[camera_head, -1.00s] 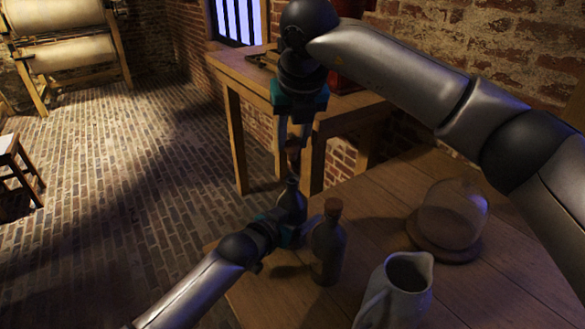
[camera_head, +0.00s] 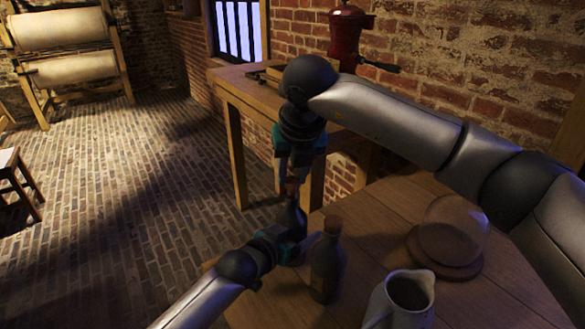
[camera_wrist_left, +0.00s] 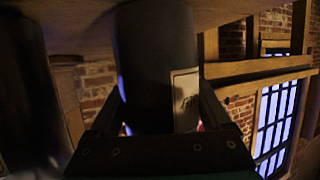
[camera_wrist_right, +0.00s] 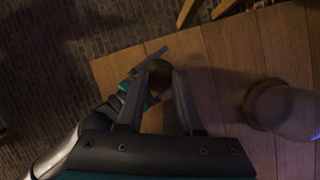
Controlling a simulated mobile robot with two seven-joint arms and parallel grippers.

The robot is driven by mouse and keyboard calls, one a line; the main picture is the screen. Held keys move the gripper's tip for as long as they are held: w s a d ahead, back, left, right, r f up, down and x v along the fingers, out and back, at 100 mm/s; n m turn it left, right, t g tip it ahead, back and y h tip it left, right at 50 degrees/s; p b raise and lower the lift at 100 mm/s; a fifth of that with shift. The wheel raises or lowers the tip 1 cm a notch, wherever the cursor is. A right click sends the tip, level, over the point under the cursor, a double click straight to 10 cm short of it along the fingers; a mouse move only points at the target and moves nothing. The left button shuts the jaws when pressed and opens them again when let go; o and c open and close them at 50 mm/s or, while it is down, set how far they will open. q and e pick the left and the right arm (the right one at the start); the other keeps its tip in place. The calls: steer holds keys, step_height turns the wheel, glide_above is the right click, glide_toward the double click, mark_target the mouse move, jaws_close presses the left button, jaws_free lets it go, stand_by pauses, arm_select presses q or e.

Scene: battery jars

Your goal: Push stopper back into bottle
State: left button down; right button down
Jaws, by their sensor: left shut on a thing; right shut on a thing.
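My left gripper (camera_head: 291,250) is shut on a dark bottle (camera_head: 291,217), held upright near the table's left edge. In the left wrist view the dark bottle (camera_wrist_left: 155,60) fills the space between the fingers, with a pale label (camera_wrist_left: 185,99). My right gripper (camera_head: 293,178) points down from above and is shut on a brownish stopper (camera_head: 292,188). In the right wrist view the stopper (camera_wrist_right: 158,76) sits between the fingertips. The stopper is right at the bottle's mouth. Whether it is inside the neck is too dark and small to tell.
A second bottle (camera_head: 327,266) with a cork stands close to the right of my left gripper. A pitcher (camera_head: 400,302) and a glass dome (camera_head: 452,232) stand further right on the wooden table (camera_head: 375,225). A side table with a red grinder (camera_head: 346,35) stands behind.

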steer(key=shift+f, duration=0.9)
stand_by(0.3)
steer(key=shift+c, duration=2.4)
jaws_free()
steer(key=shift+r, duration=0.15)
steer(key=v, duration=1.1)
steer(key=shift+s+r, duration=0.25)
steer(key=shift+r, duration=0.1)
arm_select(q)
jaws_free()
